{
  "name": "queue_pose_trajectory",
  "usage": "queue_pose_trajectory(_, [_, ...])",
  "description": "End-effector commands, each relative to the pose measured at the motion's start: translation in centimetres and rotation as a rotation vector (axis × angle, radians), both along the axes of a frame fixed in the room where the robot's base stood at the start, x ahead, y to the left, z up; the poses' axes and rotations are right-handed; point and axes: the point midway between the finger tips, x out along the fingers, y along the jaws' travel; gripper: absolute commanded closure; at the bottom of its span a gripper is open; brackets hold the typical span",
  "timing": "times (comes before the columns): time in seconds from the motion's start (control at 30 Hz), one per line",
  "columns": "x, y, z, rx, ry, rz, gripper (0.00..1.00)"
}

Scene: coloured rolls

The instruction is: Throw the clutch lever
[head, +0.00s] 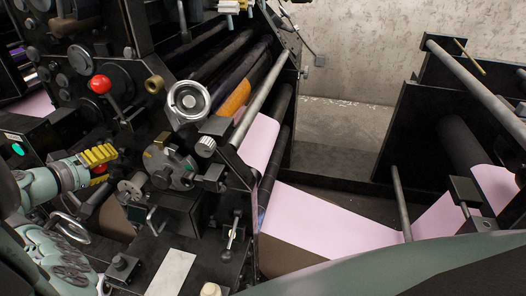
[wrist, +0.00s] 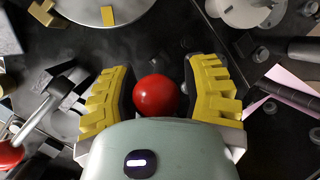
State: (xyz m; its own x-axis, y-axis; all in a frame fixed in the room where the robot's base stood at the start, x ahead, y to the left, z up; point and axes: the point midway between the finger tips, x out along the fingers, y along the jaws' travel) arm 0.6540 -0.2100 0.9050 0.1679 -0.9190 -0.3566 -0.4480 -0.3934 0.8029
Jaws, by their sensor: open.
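A red ball knob (wrist: 156,95) sits between the two yellow fingers of my gripper (wrist: 160,80) in the wrist view. The fingers stand apart on either side of it, with a gap to the knob. The knob's shaft is hidden beneath it. In the head view my gripper (head: 98,156) is at the left, over the machine, and a bit of the red knob (head: 101,169) shows just below the yellow fingers. Another lever with a red ball (head: 100,84) stands higher on the machine's side panel. I cannot tell from the pictures which one is the clutch lever.
A handwheel (head: 188,100) and a round grey disc mechanism (head: 168,165) are right of my gripper. A second red knob (wrist: 8,155) on a lever is at the wrist view's left edge. Pink web (head: 320,222) runs between rollers. Floor (head: 345,135) shows behind the machine.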

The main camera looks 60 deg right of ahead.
Motion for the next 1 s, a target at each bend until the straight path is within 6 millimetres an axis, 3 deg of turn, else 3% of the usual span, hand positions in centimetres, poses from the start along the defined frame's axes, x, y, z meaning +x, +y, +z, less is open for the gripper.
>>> queue_pose_trajectory(0.37, [-0.1,0.8,0.4,-0.002,-0.002,0.0,0.53])
queue_pose_trajectory(0.8, [-1.5,9.1,3.5,0.0,-0.002,0.007,0.53])
queue_pose_trajectory(1.0, [-1.9,10.6,4.1,0.0,-0.001,0.0,0.53])
